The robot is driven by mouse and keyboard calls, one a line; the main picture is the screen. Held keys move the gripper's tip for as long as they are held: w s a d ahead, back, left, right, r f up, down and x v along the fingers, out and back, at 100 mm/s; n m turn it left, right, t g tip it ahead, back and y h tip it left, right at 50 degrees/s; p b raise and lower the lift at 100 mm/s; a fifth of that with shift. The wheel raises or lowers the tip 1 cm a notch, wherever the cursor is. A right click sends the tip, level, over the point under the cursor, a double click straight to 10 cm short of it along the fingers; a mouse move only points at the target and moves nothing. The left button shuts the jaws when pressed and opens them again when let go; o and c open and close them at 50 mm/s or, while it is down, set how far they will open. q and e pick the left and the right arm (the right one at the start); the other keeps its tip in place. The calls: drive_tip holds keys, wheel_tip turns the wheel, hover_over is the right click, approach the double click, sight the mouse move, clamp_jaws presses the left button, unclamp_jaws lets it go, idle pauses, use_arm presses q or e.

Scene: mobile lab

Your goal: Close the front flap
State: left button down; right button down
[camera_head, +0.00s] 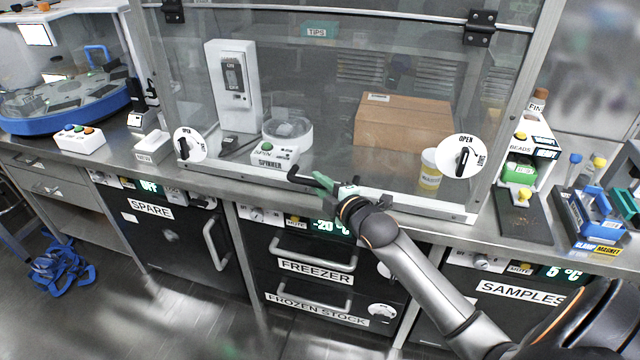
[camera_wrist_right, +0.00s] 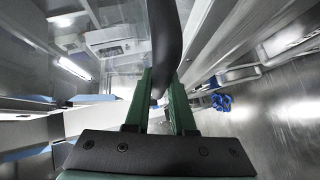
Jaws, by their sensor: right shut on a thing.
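The front flap (camera_head: 335,110) is a clear panel in a metal frame, with hinges along its top. It hangs down over the front of the cabinet, and its lower edge is at the bench top. A black handle (camera_head: 310,180) sits at its lower edge. My right gripper (camera_head: 328,184) has green fingers and is at the handle; in the right wrist view the fingers (camera_wrist_right: 166,100) are shut on the dark handle bar (camera_wrist_right: 165,45). Two round knobs marked open and lock, a left knob (camera_head: 190,145) and a right knob (camera_head: 463,157), flank the flap. My left gripper is not in view.
Behind the panel are a cardboard box (camera_head: 403,122), a spinner (camera_head: 287,135), a white switch unit (camera_head: 234,85) and a yellow jar (camera_head: 430,170). Racks and bottles stand at the right. Freezer drawers (camera_head: 315,270) are below the bench. Blue straps (camera_head: 62,262) lie on the floor.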

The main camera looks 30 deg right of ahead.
sight(323, 174)
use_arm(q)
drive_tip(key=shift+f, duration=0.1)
use_arm(e)
drive_tip(key=shift+f, duration=0.1)
idle(0.6)
